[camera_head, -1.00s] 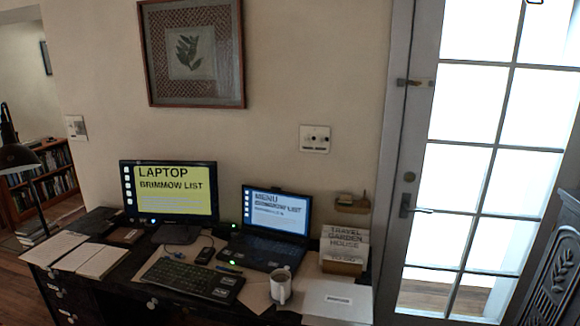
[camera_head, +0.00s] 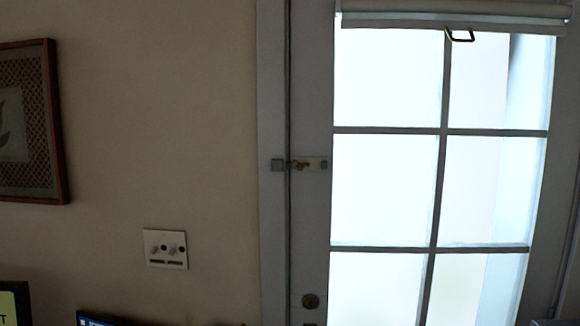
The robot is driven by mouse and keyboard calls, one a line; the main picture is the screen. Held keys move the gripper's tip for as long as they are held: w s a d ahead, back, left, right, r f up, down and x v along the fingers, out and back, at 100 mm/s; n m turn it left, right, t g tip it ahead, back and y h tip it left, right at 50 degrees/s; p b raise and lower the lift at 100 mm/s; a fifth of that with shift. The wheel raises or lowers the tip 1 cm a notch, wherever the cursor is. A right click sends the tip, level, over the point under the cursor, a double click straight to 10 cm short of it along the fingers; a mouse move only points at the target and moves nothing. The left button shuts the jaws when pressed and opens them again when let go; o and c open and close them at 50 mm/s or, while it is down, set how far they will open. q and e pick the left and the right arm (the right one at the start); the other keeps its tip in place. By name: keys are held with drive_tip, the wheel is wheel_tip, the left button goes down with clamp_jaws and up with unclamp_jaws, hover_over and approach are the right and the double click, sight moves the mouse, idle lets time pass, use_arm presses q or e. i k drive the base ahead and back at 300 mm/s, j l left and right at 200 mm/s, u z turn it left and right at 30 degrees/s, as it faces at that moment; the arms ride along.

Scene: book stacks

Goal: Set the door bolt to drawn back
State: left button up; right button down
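The door bolt (camera_head: 304,164) is a small brass-coloured bolt on a pale plate, mounted on the left stile of the glazed door. A small grey keeper (camera_head: 278,165) sits on the door frame just left of it. The bolt's knob is near the left end of its plate, and something narrow crosses the gap towards the keeper. It is too small to tell for sure whether the bolt reaches into the keeper. Neither of my grippers is in view.
The door (camera_head: 311,220) appears closed, with a round lock (camera_head: 310,301) below the bolt. A rolled blind (camera_head: 455,12) with a pull handle hangs at its top. A switch plate (camera_head: 165,249) and a framed picture (camera_head: 36,122) are on the wall at left. Monitor tops show at the lower left.

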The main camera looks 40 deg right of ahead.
sight(300, 166)
drive_tip(key=i+l, duration=0.1)
drive_tip(key=l, duration=0.55)
drive_tip(key=i+l, duration=0.15)
drive_tip(key=l, duration=0.2)
drive_tip(key=k+z, duration=0.1)
drive_tip(key=z, duration=0.35)
drive_tip(key=k+j+z, duration=0.1)
drive_tip(key=z, duration=0.4)
